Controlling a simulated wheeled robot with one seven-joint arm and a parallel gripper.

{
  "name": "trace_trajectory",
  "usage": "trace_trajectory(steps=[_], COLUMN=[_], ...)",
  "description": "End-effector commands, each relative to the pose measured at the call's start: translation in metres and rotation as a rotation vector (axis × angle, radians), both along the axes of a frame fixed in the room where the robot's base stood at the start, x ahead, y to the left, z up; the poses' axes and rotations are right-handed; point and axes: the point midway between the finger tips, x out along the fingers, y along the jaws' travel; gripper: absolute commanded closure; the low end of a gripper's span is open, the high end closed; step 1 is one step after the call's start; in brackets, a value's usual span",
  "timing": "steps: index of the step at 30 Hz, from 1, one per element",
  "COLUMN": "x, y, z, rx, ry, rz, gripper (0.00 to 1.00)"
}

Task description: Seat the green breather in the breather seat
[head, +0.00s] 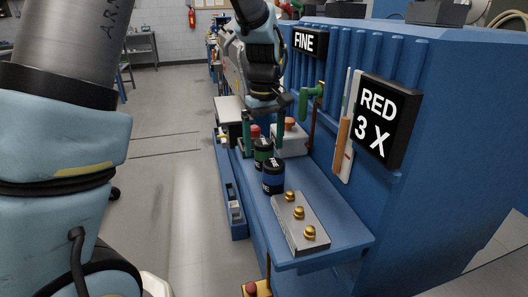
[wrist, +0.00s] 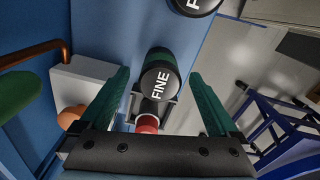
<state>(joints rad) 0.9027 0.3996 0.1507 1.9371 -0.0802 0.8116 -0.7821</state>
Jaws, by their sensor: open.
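A green canister with a black band (head: 263,152), which I take for the green breather, stands on the blue shelf. In the wrist view its black end marked FINE (wrist: 158,82) lies between my fingers, with its green side (wrist: 158,54) above. My gripper (head: 264,134) points down over it with both fingers apart. I see no clear contact with the canister. In the wrist view the fingers of my gripper (wrist: 158,76) stand on either side. I cannot identify the breather seat for sure. A plate (head: 292,232) with three brass fittings lies at the shelf's near end.
A grey box with an orange button (head: 290,124) and a green handle (head: 311,91) are close on the right. Signs read FINE and RED 3 X.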

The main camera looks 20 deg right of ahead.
Motion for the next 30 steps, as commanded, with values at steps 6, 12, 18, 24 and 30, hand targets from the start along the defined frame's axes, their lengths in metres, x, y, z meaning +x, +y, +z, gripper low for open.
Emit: trace_trajectory(steps=[6, 12, 18, 24, 30], x=[0.0, 0.0, 0.001, 0.001, 0.001], y=[0.0, 0.0, 0.0, 0.0, 0.0], z=[-0.017, -0.018, -0.018, -0.018, -0.018], rx=[-0.001, -0.001, -0.001, -0.001, -0.001], ry=[0.001, 0.0, 0.0, 0.0, 0.0], rz=[0.001, 0.001, 0.001, 0.001, 0.001], gripper=[0.04, 0.04, 0.26, 0.49, 0.71])
